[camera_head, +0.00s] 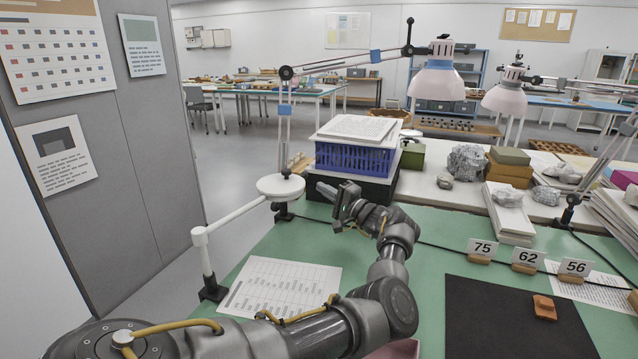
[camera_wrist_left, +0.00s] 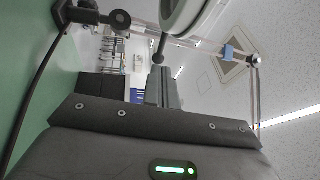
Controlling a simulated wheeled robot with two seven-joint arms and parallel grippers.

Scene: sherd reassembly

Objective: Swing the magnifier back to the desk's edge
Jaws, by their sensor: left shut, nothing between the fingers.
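The magnifier has a round white head (camera_head: 281,187) on a white jointed arm, whose upright post is clamped at the left edge of the green desk (camera_head: 262,259). Its head is swung inward, in front of the left lamp's post. Its rim also shows at the top of the left wrist view (camera_wrist_left: 168,22). My left gripper (camera_head: 342,205) is shut and empty, just right of the magnifier head and apart from it. In the left wrist view my gripper's dark body fills the bottom. My right gripper is not in view.
A jointed lamp (camera_head: 438,80) arches over a blue crate (camera_head: 352,158) behind my gripper. A printed sheet (camera_head: 280,287) lies on the desk by the magnifier's post. A black mat (camera_head: 500,318) with a brown sherd (camera_head: 544,307) and number cards (camera_head: 482,248) are at right. A grey partition stands left.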

